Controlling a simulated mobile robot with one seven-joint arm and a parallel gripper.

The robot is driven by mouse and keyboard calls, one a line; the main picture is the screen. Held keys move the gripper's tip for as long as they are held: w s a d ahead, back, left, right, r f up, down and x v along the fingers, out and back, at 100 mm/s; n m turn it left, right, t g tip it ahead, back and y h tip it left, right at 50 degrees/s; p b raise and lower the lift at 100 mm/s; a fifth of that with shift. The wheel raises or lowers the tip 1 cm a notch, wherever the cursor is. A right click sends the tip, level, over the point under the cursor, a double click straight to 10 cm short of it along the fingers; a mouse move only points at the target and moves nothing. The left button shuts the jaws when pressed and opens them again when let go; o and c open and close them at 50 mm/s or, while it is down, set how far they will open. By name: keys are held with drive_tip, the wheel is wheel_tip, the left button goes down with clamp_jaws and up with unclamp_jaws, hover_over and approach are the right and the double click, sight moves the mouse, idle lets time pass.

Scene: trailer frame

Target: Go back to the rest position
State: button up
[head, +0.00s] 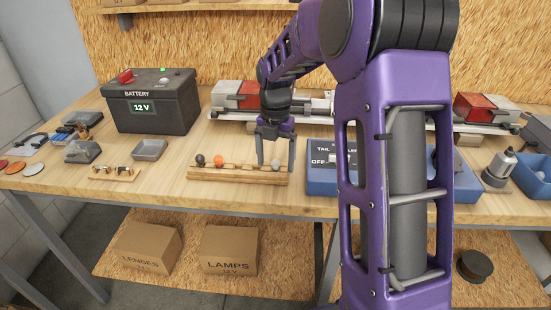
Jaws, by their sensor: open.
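My gripper (275,160) hangs pointing down over the right part of a wooden rack (238,178) on the workbench. Its two dark fingers are spread apart, and I see nothing held between them. The rack holds a dark ball, an orange ball (218,161) and a grey ball near the fingers (275,164). I cannot tell whether a finger touches the rack or the grey ball. My purple arm covers the right middle of the view.
A black battery box (152,102) stands back left. A grey tray (150,150) and a small wooden holder (114,173) lie left of the rack. A blue switch box (322,182) is right, partly behind my arm. A long light bar with red lamps (235,95) runs behind.

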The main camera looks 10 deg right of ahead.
drive_tip(key=shift+r, duration=0.15)
drive_tip(key=shift+r+p, duration=3.15)
drive_tip(key=shift+r, duration=0.25)
